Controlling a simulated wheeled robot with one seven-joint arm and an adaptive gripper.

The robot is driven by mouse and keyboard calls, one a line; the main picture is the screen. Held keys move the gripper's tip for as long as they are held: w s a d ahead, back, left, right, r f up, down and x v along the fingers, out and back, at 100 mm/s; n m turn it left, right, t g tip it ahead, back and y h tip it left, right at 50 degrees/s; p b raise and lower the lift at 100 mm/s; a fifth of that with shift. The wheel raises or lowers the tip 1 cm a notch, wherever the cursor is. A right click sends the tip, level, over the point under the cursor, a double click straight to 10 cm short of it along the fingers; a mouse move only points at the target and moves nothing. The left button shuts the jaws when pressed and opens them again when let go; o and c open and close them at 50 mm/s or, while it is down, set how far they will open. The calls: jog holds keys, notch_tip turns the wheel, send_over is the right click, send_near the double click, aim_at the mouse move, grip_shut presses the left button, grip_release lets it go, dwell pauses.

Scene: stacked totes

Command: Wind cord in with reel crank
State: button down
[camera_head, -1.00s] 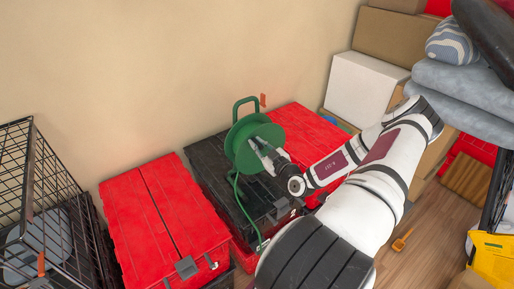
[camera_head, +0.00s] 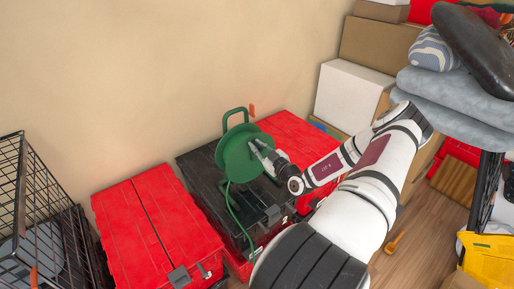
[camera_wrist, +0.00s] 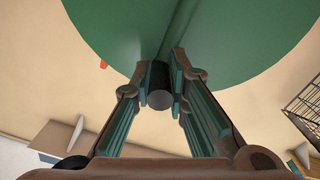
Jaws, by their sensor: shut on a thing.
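The green cord reel (camera_head: 238,152) stands upright on the black tote (camera_head: 208,170), with its green carrying handle (camera_head: 235,111) at the top. A green cord (camera_head: 238,217) hangs from the reel down over the front of the tote. My gripper (camera_head: 262,151) is at the right face of the reel disc. In the wrist view my gripper (camera_wrist: 164,80) is shut on the dark cylindrical crank knob (camera_wrist: 159,88), whose round end faces the camera. The green disc (camera_wrist: 210,25) fills the top of that view.
Red totes (camera_head: 157,230) stand to the left and another red tote (camera_head: 290,137) to the right. A black wire cage (camera_head: 45,220) is at far left. Cardboard boxes, a white box (camera_head: 350,95) and grey cushions (camera_head: 455,95) crowd the right. The wall is close behind.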

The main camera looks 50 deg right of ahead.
jog(key=shift+f, duration=0.2)
jog(key=c, duration=1.5)
grip_release()
jog(key=shift+a, duration=0.1)
jog(key=shift+c, duration=0.2)
jog(key=shift+s, duration=0.1)
jog(key=shift+s+f, duration=0.1)
jog(key=shift+s, duration=0.15)
jog(key=v, duration=1.1)
jog(key=shift+a+r, duration=0.25)
jog(key=shift+r, duration=0.1)
jog(key=shift+s, duration=0.1)
